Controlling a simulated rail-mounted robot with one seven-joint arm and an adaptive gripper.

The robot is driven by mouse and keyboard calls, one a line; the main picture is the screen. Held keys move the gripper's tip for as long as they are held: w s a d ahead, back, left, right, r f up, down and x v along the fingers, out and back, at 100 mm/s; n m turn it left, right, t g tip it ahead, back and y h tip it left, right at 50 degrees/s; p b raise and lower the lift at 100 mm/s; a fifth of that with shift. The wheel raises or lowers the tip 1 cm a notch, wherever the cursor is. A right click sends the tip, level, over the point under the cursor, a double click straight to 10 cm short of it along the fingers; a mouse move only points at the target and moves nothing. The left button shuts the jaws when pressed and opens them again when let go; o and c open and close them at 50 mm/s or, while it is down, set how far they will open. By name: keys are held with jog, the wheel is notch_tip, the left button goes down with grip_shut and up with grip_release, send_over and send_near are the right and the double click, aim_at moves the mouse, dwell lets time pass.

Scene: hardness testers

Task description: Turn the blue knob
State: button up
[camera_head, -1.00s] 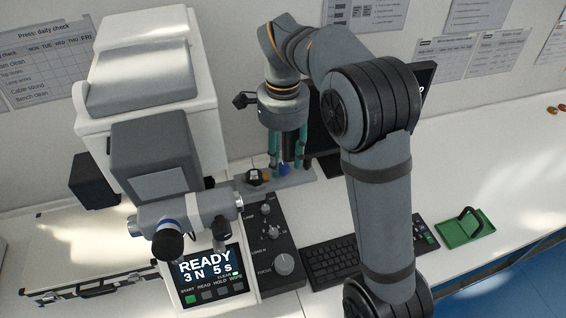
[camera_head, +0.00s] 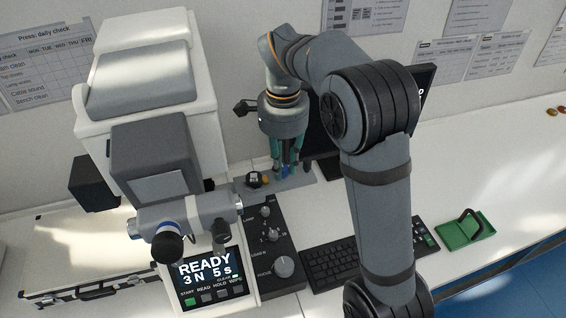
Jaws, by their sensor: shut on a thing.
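The blue knob (camera_head: 286,171) is a small blue piece on the grey plate (camera_head: 305,181) behind the control box. My gripper (camera_head: 287,164) points down over it with its teal fingers drawn in on either side, shut on the knob. The fingers and the gripper body hide most of the knob, so its turn angle cannot be told.
A black knob (camera_head: 254,179) and a small orange piece (camera_head: 265,179) sit just left of my gripper. The control box (camera_head: 283,291) and hardness tester (camera_head: 150,130) stand nearby. A keyboard (camera_head: 335,262) and green tray (camera_head: 467,231) lie right.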

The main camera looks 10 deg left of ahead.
grip_shut()
jog(key=shift+n, duration=0.5)
jog(key=n+p, duration=0.1)
jog(key=n, duration=0.3)
jog(key=shift+n, duration=0.3)
jog(key=n+p, duration=0.1)
jog(key=n, duration=0.5)
jog(key=shift+r, duration=0.1)
jog(key=n+p, duration=0.2)
jog(key=n, duration=0.3)
jog(key=shift+n, duration=0.4)
jog(key=n+p, duration=0.1)
jog(key=n, duration=0.4)
jog(key=shift+n+p, duration=0.3)
jog(key=o, duration=0.8)
grip_release()
